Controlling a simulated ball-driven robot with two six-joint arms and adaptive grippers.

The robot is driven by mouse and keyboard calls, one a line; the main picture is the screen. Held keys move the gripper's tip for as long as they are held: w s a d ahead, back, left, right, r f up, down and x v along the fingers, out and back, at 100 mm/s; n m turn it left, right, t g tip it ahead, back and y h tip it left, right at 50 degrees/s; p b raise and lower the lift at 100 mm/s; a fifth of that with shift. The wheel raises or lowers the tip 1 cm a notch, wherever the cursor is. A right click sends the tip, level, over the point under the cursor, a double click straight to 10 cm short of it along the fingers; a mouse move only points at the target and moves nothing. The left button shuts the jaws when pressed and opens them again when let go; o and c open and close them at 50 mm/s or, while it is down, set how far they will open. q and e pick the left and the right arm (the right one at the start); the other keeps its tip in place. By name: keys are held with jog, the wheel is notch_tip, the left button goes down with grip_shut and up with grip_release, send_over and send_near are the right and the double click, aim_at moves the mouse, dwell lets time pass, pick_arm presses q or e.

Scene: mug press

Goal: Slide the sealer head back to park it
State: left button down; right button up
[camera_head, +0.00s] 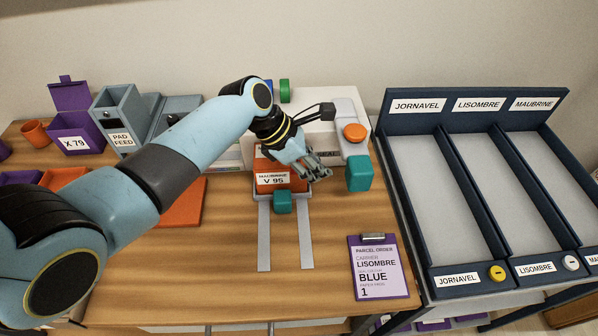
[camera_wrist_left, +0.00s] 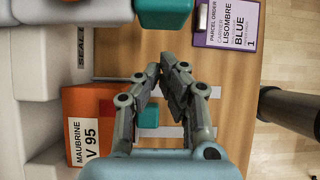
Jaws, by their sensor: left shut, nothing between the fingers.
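The sealer is a white machine (camera_head: 318,135) at the back of the wooden table, and a label that appears to read SEAL (camera_wrist_left: 81,48) shows in the left wrist view. Its grey head (camera_head: 345,115) carries an orange button (camera_head: 354,132) and a teal handle (camera_head: 359,172) at the front right. The handle also shows at the top of the left wrist view (camera_wrist_left: 163,18). My left gripper (camera_head: 322,176) is shut and empty, left of the teal handle and apart from it. It hangs beside an orange box (camera_head: 270,165) labelled MAUBRINE V 95, partly hidden by my arm. My right gripper is out of view.
The box sits on a slide with a teal knob (camera_head: 283,203) and two pale rails (camera_head: 264,240). A purple clipboard (camera_head: 377,268) lies at the front right. Navy sorting lanes (camera_head: 440,195) stand on the right. A PAD FEED bin (camera_head: 122,115) stands at the back left. The front middle is clear.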

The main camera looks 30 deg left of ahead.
pick_arm(q)
notch_tip(320, 180, up, 7)
jog(key=shift+r, duration=0.2)
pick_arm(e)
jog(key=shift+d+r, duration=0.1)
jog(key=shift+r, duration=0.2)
pick_arm(q)
jog(key=shift+s+f, duration=0.1)
dwell(0.4)
